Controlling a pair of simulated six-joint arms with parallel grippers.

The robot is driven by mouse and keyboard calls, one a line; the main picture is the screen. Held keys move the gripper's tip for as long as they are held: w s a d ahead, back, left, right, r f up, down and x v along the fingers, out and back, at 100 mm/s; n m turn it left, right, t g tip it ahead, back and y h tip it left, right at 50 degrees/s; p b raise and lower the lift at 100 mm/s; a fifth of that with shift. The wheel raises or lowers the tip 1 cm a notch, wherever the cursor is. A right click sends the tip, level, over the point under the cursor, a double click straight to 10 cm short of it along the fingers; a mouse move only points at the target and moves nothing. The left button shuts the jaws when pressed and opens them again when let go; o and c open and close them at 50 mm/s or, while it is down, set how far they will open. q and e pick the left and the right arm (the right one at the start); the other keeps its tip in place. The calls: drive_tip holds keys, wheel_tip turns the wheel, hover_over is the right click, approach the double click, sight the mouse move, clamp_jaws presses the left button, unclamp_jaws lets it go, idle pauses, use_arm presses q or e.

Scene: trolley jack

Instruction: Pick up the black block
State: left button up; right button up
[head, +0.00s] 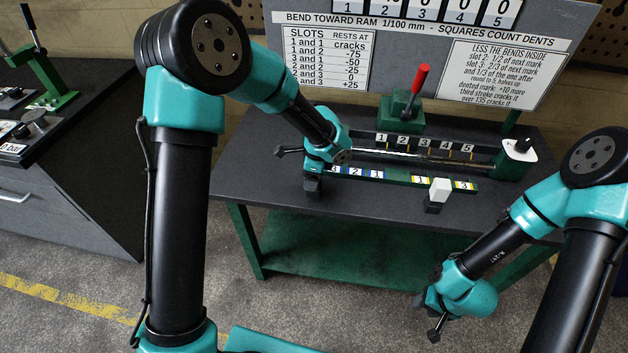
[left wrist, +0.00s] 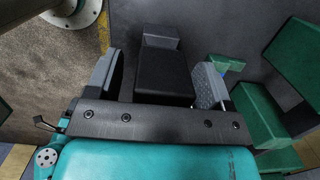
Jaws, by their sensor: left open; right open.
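The black block (left wrist: 163,72) shows in the left wrist view, between the two spread fingers of my left gripper (left wrist: 160,82). It has a lower step at its far end. The right finger is close beside it; I cannot tell if they touch. A clear gap lies at the left finger. In the head view my left gripper (head: 313,178) points down at the bench's front, left of the green fixture. There the block cannot be told clearly from the dark fingers. My right gripper (head: 436,312) is open, low in front of the bench at the right, its fingers mostly hidden.
A white block (head: 440,188) on a dark base stands at the front of the green fixture (head: 487,172), which carries numbered marks and a rod. A red-handled lever (head: 420,78) stands behind. A sign board (head: 400,45) rises at the back. Bare dark bench (head: 255,185) lies left.

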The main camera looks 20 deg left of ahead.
use_arm(q)
clamp_jaws()
idle(0.7)
